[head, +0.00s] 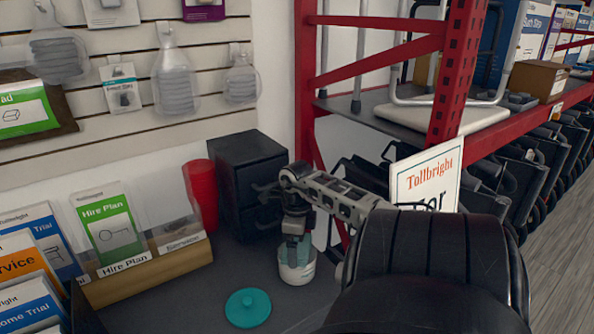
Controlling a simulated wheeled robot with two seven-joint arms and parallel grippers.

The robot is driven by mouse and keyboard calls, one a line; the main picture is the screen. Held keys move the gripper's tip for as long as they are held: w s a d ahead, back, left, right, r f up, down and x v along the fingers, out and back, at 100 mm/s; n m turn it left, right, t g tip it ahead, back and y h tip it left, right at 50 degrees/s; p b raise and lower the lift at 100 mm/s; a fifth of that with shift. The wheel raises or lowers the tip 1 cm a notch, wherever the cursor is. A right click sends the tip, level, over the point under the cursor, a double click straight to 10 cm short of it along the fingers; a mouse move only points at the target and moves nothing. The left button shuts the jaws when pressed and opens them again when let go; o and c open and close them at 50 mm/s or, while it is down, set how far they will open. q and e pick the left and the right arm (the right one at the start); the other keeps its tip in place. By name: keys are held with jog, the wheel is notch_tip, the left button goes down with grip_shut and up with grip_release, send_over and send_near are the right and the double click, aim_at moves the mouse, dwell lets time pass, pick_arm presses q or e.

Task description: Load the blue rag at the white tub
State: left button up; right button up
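The white tub (298,271) stands on the dark counter, right of centre, below my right gripper. Blue-green material (298,253), possibly the blue rag, shows at the tub's mouth under the gripper; its outline is not clear. My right gripper (295,240) points down directly over the tub, with its fingertips at or just inside the mouth. The fingers are small and partly merged with the blue-green material, so I cannot tell whether they grip it. A round teal lid (248,308) lies flat on the counter, left of and in front of the tub. My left gripper is not in view.
A black drawer box (246,180) and a red cup (201,195) stand behind the tub. A leaflet holder (150,277) is at left. A white sign (426,183) and red shelving (447,75) stand at right. Some counter around the lid is clear.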

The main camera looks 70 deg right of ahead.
jog(key=shift+f, duration=0.1)
jog(key=shift+r+p, duration=0.3)
jog(key=shift+r, duration=0.05)
notch_tip(320, 180, up, 4)
jog(key=p, duration=0.4)
jog(key=shift+r, duration=0.1)
jog(key=shift+r+p, duration=0.3)
jog(key=shift+r, duration=0.8)
